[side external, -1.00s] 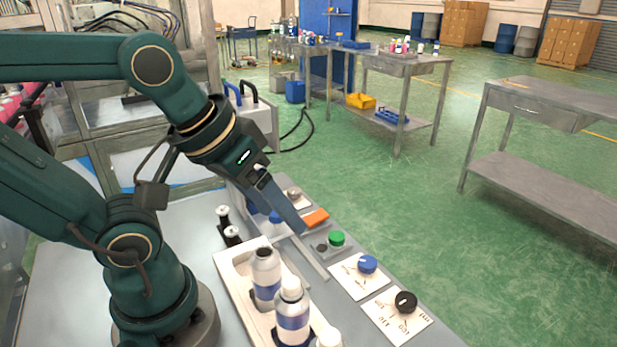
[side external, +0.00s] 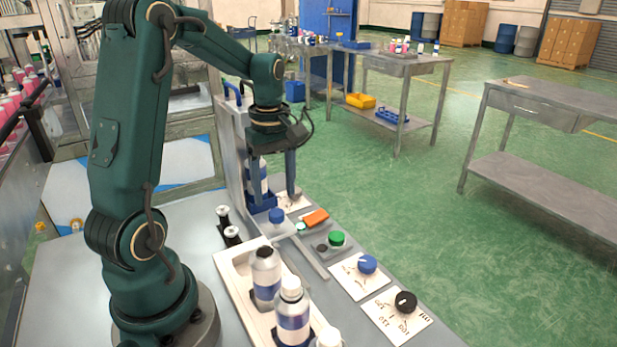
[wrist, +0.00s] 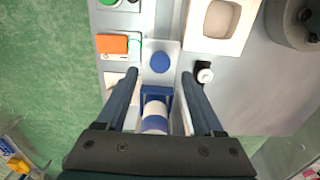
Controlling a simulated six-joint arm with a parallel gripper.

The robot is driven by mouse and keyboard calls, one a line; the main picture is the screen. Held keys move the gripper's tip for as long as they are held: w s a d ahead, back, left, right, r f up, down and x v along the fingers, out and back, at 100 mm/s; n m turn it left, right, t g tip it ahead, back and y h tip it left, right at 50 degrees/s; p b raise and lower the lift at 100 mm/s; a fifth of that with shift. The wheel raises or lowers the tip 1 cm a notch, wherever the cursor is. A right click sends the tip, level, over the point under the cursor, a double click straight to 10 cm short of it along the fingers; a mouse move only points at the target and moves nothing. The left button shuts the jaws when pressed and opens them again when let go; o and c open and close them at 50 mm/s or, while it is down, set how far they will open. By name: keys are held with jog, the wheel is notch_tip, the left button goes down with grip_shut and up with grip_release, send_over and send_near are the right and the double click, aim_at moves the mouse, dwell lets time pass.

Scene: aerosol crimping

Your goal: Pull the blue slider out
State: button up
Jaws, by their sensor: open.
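The blue slider (side external: 262,203) is a small blue carriage at the foot of the grey machine, with a white and blue bottle (side external: 257,180) standing in it. In the wrist view the slider (wrist: 156,90) lies between my fingers, with the bottle (wrist: 154,122) behind it. A round blue knob (side external: 276,215) sits in front of the slider on a pale plate; the knob also shows in the wrist view (wrist: 159,62). My gripper (side external: 274,199) points down, open, with one finger on either side of the slider. No clear contact shows.
An orange switch (side external: 316,217) with a lit green lamp (side external: 300,227) and a green button (side external: 337,238) stand to the right. A white tray (side external: 232,272) with bottles is nearer the camera.

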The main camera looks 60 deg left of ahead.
aim_at(276, 212)
jog(key=shift+f, duration=2.3)
grip_shut()
